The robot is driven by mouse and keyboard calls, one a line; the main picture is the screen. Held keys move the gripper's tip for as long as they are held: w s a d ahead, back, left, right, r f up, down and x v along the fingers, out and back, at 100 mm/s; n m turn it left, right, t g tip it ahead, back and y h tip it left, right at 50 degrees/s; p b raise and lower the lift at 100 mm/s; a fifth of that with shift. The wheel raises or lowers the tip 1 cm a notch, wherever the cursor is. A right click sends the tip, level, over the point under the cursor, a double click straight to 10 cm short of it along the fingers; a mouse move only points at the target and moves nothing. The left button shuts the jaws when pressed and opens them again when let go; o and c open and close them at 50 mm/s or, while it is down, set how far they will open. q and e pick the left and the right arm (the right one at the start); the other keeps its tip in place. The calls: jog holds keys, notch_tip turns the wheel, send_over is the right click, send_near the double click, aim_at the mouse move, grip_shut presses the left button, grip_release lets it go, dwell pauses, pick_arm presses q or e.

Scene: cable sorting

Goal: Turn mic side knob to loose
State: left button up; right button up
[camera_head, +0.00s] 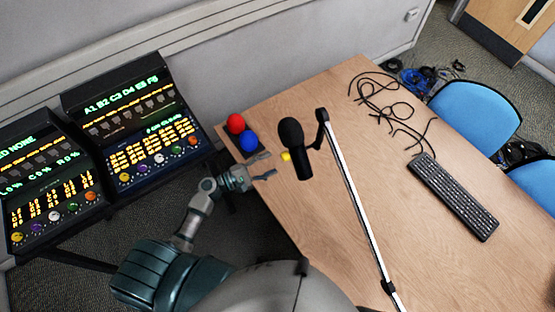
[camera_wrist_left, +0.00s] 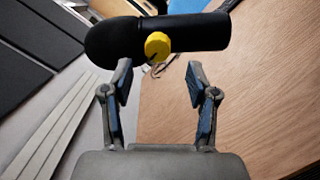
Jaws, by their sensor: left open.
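The black microphone (camera_head: 294,148) hangs from the end of a boom arm (camera_head: 350,195) above the wooden table. Its yellow side knob (camera_head: 286,157) faces left, toward my left gripper. My left gripper (camera_head: 268,165) is open and empty, a short way left of the knob. In the left wrist view the microphone (camera_wrist_left: 190,32) lies across the top. The yellow knob (camera_wrist_left: 157,46) shows a dark mark and sits beyond the gap between the open fingers (camera_wrist_left: 160,92), apart from both. My right gripper is not in view.
A red ball (camera_head: 235,123) and a blue ball (camera_head: 249,141) stand close behind my left gripper. Two lit control panels (camera_head: 132,120) are at the left. A black cable (camera_head: 385,100) and a keyboard (camera_head: 453,195) lie on the table (camera_head: 400,215). Blue chairs (camera_head: 475,112) stand at the right.

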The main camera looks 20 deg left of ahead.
pick_arm(q)
jog(key=v, duration=0.7)
jog(key=shift+s+a, duration=0.25)
jog(key=shift+f, duration=0.1)
jog(key=s+a+f+m+g+y, duration=0.1)
jog(key=s+f+g+y, duration=0.15)
jog(key=f, duration=0.85)
jog(key=s+f+m+g+y, duration=0.1)
jog(key=s+f+y, duration=0.2)
jog(key=f, duration=0.9)
jog(key=s+a+f+m+g+y, duration=0.1)
jog(key=s+f+g+y, duration=0.15)
jog(key=f, duration=0.85)
jog(key=s+f+m+g+y, duration=0.2)
jog(key=s+f+m, duration=0.3)
jog(key=s, duration=0.4)
jog(key=s+d+f+m+g+y, duration=0.1)
jog(key=s+f+m+y, duration=0.1)
jog(key=s+f+m, duration=0.3)
jog(key=s+f+m+g+y+b, duration=0.1)
jog(key=s+f+m+g+y, duration=0.1)
jog(key=s+f+m, duration=0.3)
jog(key=s+f, duration=0.4)
jog(key=s, duration=0.5)
jog(key=shift+s+d+m+g, duration=0.2)
jog(key=shift+d+m+g, duration=0.1)
jog(key=shift+m, duration=0.1)
